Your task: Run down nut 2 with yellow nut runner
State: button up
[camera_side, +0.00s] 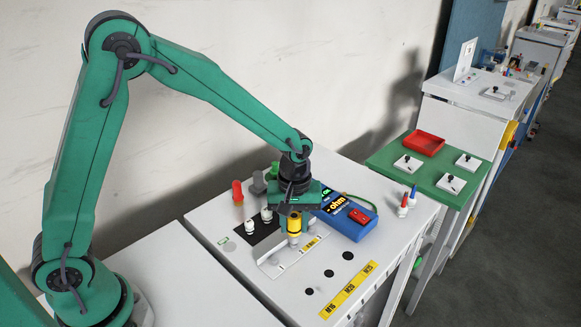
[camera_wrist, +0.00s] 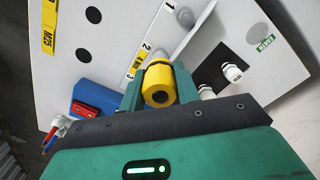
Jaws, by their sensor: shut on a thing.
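My gripper (camera_side: 293,212) points down over the white work table and is shut on the yellow nut runner (camera_side: 294,224). In the wrist view the runner (camera_wrist: 158,85) sits between the green jaws, its dark round end facing the camera. A pale grey tip shows below the runner in the side view, over the light angled bracket (camera_side: 280,262). In the wrist view the bracket carries the numbers 1, 2 and 3. The runner is close to the 2 and 3 marks. Nut 2 cannot be made out; whether the runner touches it is hidden.
A blue meter box (camera_side: 345,217) with a red part stands close right of my gripper. Red (camera_side: 237,191), grey and green upright pieces stand behind. White fittings (camera_side: 250,227) stand on a black pad. A yellow size strip (camera_side: 348,290) and dark holes lie in front.

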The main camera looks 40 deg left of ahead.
jog(key=shift+r, duration=2.55)
